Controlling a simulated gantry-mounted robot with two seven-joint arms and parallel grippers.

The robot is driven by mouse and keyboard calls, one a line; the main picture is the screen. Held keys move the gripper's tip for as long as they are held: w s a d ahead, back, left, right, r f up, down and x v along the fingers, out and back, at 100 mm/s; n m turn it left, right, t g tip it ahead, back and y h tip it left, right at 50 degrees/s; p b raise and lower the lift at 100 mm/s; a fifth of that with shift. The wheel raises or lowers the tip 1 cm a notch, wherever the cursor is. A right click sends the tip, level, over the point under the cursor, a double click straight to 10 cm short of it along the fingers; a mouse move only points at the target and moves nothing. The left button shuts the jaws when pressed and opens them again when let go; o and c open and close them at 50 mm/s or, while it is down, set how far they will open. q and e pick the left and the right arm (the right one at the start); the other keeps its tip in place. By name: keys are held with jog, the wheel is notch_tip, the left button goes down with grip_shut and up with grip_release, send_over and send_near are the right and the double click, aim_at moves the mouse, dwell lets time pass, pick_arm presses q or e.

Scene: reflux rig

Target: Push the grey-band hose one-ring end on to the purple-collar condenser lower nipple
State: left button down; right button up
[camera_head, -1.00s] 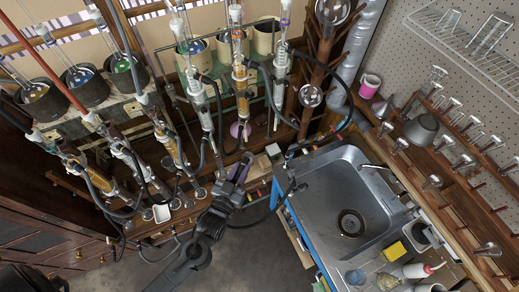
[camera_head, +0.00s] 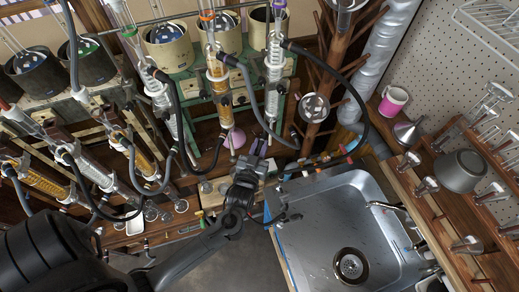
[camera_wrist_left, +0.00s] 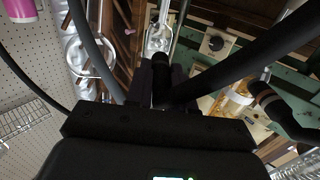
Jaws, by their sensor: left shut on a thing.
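The purple-collar condenser (camera_head: 274,72) stands upright at the top centre of the head view, its purple collar (camera_head: 279,13) near the top edge. My left gripper (camera_head: 257,150) is at its lower end, just below and left of it. In the left wrist view my left gripper (camera_wrist_left: 161,84) is shut on a dark hose end (camera_wrist_left: 161,63) that points at clear glass (camera_wrist_left: 159,34). A thick dark hose (camera_wrist_left: 245,63) runs from the jaws to the upper right. I cannot tell whether hose end and nipple touch. The grey band and ring are not readable. My right gripper is not in view.
The orange-collar condenser (camera_head: 215,72) stands close on the left, with hoses looping between. A long black hose (camera_head: 365,105) arcs on the right. The wooden peg stand (camera_head: 314,107) is beside it. The steel sink (camera_head: 325,215) lies nearer, at lower right.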

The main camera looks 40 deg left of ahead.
aim_at(263, 138)
pick_arm(q)
jog(key=shift+b+x, duration=1.2)
jog(key=shift+x, duration=1.5)
jog(key=shift+w+r, duration=0.1)
jog(key=shift+w, duration=0.1)
jog(key=shift+p, duration=0.45)
jog(key=shift+w+a, duration=0.3)
jog(key=shift+w, duration=0.25)
jog(key=shift+w+a, duration=0.1)
jog(key=shift+w, duration=0.15)
